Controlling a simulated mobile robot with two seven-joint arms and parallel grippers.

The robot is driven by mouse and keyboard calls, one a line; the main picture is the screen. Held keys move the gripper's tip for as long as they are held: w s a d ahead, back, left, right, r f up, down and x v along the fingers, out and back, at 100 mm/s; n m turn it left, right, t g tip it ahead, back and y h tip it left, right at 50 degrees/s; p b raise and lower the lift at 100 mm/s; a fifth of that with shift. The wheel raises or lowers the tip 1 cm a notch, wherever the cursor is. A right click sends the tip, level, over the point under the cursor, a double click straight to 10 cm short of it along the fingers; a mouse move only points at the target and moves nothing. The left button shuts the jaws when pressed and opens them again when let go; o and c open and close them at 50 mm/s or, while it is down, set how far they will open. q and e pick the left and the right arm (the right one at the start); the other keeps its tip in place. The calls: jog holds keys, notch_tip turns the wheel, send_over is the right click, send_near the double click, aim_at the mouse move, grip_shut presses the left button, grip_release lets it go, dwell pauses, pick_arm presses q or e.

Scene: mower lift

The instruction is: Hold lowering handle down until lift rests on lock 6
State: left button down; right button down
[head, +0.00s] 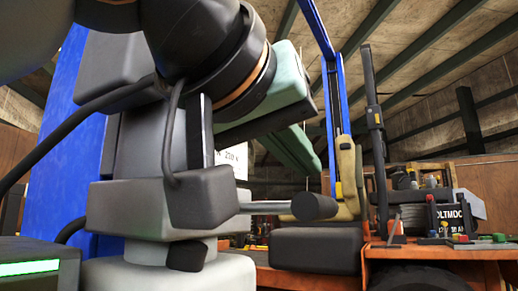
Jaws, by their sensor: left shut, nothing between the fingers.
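The lowering handle (315,206) is a pale rod with a black knob. It sticks out to the right from a dark grey block (160,200) on the lift's power unit. The rod looks about level. A blue lift post (62,160) stands behind at the left. My left arm comes in from the top left. My left gripper (203,155) has a pale green body and dark fingers, seen edge-on. It is shut and empty, above the block and up-left of the knob, apparently not on the handle. The lock positions cannot be made out. My right gripper is out of view.
An orange machine (440,253) fills the right side, with a black battery (450,217) and small coloured parts on it. A dark upright (374,130) and a blue frame stand behind the knob. A black cable loops at the left. A box with a green display (30,267) is lower left.

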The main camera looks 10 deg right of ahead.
pick_arm(q)
jog(key=shift+f, duration=0.5)
jog(key=shift+d+f, duration=0.1)
jog(key=shift+f, duration=0.1)
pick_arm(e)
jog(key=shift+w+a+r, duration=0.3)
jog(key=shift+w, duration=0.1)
pick_arm(q)
jog(key=shift+s, duration=0.1)
